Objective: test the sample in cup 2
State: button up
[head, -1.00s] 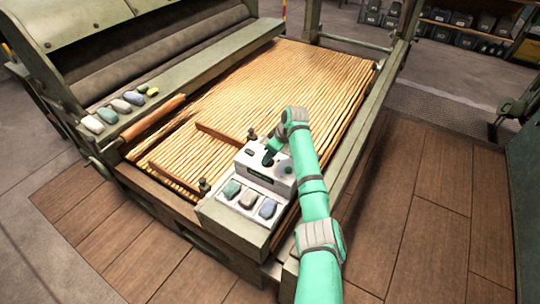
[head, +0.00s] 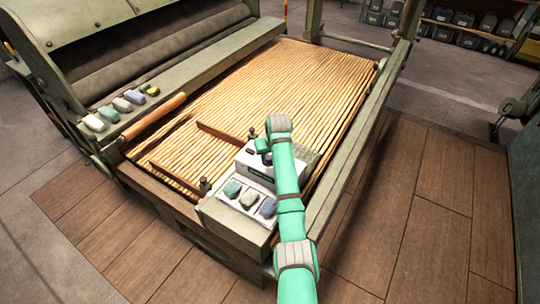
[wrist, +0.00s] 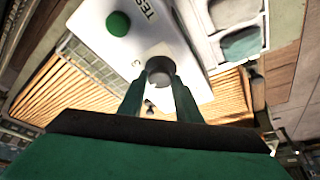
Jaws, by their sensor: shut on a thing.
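A white tester box (head: 258,172) sits at the near corner of the slatted bed. In the wrist view its top (wrist: 165,30) has a round green button (wrist: 118,23) and the lettering "TEST". A pale tray in front of it (head: 234,205) holds a teal lump (head: 232,188), a whitish lump (head: 249,199) and a blue lump (head: 268,207). I can read no cup numbers. My gripper (wrist: 160,85) is over the box, its fingers shut on a grey round-ended piece (wrist: 160,67). I cannot tell whether that piece still touches the box.
Several coloured lumps (head: 122,104) lie on the machine's green ledge at the left. A wooden bar (head: 152,117) and brown strips (head: 175,178) lie by the slatted bed (head: 290,90). Green rails (head: 350,155) edge the bed. The plank floor at the right is clear.

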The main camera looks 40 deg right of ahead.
jog(key=shift+w+r+m, duration=0.1)
jog(key=shift+m, duration=0.4)
jog(key=o, duration=1.1)
jog(key=shift+c, duration=0.2)
jog(key=v, duration=1)
jog(key=shift+a+r, duration=0.25)
jog(key=shift+r, duration=0.05)
